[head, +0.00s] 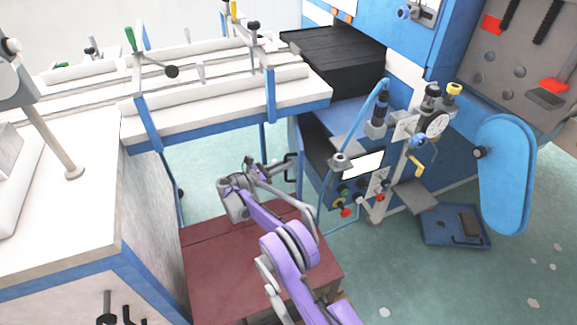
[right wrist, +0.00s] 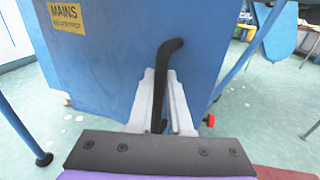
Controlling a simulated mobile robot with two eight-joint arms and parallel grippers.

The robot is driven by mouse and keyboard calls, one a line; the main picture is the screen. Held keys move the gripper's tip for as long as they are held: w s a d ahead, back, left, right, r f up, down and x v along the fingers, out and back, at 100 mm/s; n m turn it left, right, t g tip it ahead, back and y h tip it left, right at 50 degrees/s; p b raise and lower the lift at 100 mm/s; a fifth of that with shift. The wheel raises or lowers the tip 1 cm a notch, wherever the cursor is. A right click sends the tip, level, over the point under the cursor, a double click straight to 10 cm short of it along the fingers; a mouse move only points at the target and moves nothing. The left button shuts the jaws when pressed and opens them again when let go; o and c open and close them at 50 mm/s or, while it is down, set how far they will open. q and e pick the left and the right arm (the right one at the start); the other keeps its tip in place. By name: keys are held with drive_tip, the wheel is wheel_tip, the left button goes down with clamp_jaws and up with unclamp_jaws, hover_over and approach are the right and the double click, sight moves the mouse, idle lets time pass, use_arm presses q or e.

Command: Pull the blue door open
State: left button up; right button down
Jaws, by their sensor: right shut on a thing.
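The blue door (right wrist: 110,50) fills the middle of the right wrist view, with a yellow MAINS label at its upper left. A bent black handle (right wrist: 172,48) stands out from it. My right gripper (right wrist: 160,85) has its two pale fingers closed on either side of the handle's lower part. In the head view my right gripper (head: 278,171) is at the handle (head: 292,165), beside the door (head: 299,150), which shows as a narrow blue strip. A dark area shows just right of that strip; I cannot tell how far the door stands open. My left gripper is not in view.
A red-brown block (head: 225,262) is below my right arm. A white bench with blue legs (head: 215,105) stands behind and left. A control panel with knobs (head: 358,185) and a gauge (head: 437,125) is right of the door. Green floor (head: 205,185) shows between bench and door.

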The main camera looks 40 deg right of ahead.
drive_tip(key=w+a+b, duration=0.2)
drive_tip(key=w+a, duration=0.1)
drive_tip(key=shift+w+a, duration=0.1)
drive_tip(key=shift+a, duration=0.1)
drive_tip(key=c, duration=0.8)
unclamp_jaws()
drive_tip(key=shift+c, duration=0.2)
drive_tip(key=shift+a, duration=0.1)
drive_tip(key=a+p, duration=0.1)
drive_tip(key=a, duration=0.9)
drive_tip(key=shift+w+a, duration=0.2)
drive_tip(key=shift+a, duration=0.1)
